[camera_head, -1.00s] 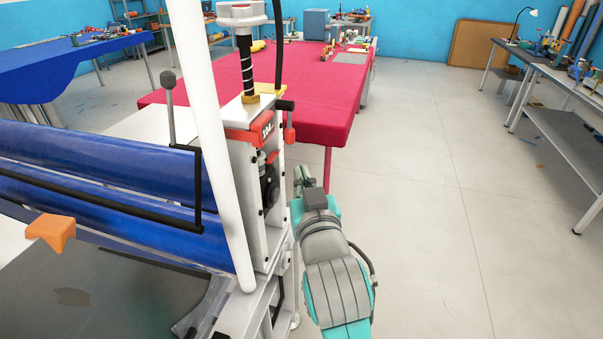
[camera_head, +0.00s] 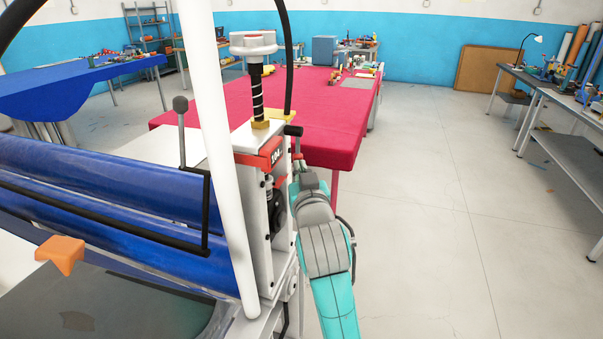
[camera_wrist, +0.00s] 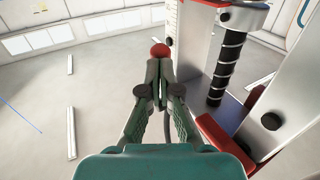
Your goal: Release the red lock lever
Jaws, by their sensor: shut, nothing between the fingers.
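The red lock lever (camera_head: 297,156) hangs below a black pivot on the right side of the roller machine's end post (camera_head: 252,210). Its lower part is hidden behind my gripper. In the wrist view the lever's round red end (camera_wrist: 160,50) shows just beyond my fingertips. My gripper (camera_wrist: 159,62) is shut with nothing between the fingers, its tips at or very near the red end. I cannot tell whether they touch. In the head view my gripper (camera_head: 300,170) is mostly covered by my own wrist, close beside the post.
A threaded screw (camera_head: 257,95) with a white handwheel tops the post. Blue rollers (camera_head: 100,190), a white upright tube (camera_head: 215,150) and an orange wedge (camera_head: 62,253) lie left. A red-covered table (camera_head: 335,140) stands behind. The floor at right is clear.

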